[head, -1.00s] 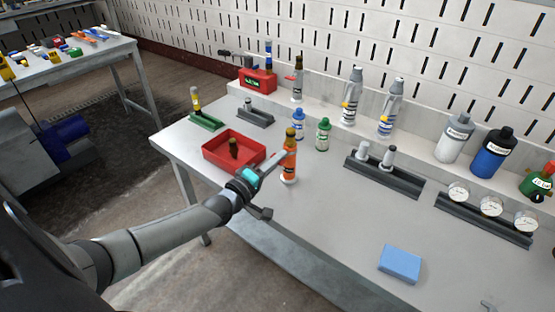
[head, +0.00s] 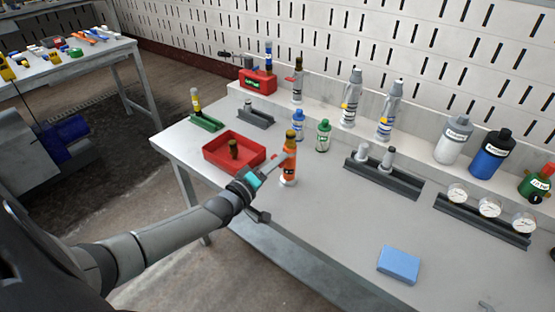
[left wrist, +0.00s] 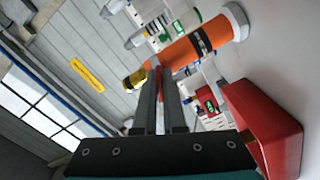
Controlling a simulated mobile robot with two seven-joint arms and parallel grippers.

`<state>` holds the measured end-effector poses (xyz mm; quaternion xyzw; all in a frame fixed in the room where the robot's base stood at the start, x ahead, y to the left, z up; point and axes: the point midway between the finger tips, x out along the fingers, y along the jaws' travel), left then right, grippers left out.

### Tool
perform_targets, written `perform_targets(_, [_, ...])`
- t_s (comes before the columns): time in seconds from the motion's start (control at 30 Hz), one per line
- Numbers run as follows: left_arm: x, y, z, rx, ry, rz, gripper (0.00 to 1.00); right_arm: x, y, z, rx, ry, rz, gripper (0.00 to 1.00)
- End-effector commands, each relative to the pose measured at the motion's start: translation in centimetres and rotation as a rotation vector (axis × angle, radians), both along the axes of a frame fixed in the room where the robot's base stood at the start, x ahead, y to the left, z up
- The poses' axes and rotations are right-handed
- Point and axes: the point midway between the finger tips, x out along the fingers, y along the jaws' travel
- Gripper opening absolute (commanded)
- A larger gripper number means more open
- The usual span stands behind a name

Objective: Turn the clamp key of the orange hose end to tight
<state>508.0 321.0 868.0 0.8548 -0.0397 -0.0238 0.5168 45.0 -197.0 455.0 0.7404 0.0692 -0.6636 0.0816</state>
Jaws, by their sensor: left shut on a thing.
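The orange hose end (head: 289,168) stands upright on the bench with a brass-coloured tip and a pale base. It also shows in the left wrist view (left wrist: 182,53), with a dark band around it. My left gripper (head: 284,158) reaches it from the left, just under the brass tip. In the left wrist view the fingers (left wrist: 158,73) are close together at the hose end's upper part, shut on its clamp key. The key itself is mostly hidden between the fingertips, so its angle cannot be told. My right gripper is not in view.
A red tray (head: 212,158) holding a dark fitting is left of the hose end. Blue-capped (head: 298,125) and green-capped (head: 322,136) bottles stand behind it. A grey rack (head: 388,182) is to the right. A blue block (head: 399,265) lies near the front; bench around it is clear.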

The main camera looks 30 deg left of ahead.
Motion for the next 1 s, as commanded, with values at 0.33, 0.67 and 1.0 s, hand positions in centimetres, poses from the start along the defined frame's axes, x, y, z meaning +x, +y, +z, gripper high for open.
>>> perform_targets(0.33, [0.0, 0.0, 0.1, 0.326, -0.030, 0.001, 0.00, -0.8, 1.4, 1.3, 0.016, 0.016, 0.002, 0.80])
perform_targets(0.67, [0.0, 0.0, 0.1, 0.637, -0.060, 0.001, 0.00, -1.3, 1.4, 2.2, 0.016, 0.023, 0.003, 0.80])
perform_targets(1.0, [0.0, 0.0, 0.1, 0.959, -0.089, 0.002, 0.00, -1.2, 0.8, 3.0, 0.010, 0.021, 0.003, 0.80])
